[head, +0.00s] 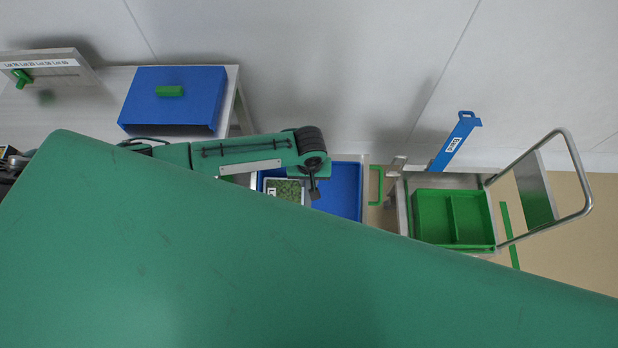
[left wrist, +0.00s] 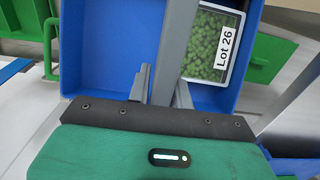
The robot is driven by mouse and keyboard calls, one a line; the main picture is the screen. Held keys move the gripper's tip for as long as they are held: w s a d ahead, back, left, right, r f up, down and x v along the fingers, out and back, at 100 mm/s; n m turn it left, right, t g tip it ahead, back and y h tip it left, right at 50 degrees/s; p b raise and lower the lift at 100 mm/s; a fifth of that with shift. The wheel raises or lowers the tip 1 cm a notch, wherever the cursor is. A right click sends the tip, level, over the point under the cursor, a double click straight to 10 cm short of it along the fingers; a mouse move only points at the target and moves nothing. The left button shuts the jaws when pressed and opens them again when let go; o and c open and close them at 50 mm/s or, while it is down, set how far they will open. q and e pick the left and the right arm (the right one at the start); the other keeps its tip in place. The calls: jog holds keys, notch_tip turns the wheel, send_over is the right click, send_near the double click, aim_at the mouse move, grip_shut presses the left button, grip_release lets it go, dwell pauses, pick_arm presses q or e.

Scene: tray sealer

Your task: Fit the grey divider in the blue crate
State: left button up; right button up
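The blue crate (head: 345,188) stands right of centre in the head view, and its inside fills the upper part of the left wrist view (left wrist: 110,60). A clear-topped tray of green pieces marked Lot 26 (left wrist: 208,47) lies in its right side there. The grey divider (left wrist: 178,45) runs lengthwise over the crate, left of the tray. My left gripper (head: 314,187) is over the crate, with its fingers (left wrist: 162,92) on either side of the divider's near end, shut on it. Whether the divider touches the crate floor cannot be told. My right gripper is out of view.
A trolley with a green divided crate (head: 432,217) and a tall handle (head: 577,160) stands at the right. A blue strip with a label (head: 457,140) leans behind it. A blue box with a green handle (head: 175,97) sits on the left bench. Green covers much of the head view's foreground.

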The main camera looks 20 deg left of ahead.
pick_arm(q)
jog(key=shift+o, duration=1.3)
notch_tip(320, 180, up, 12)
jog(key=shift+r+b, duration=0.15)
jog(key=shift+b, duration=0.3)
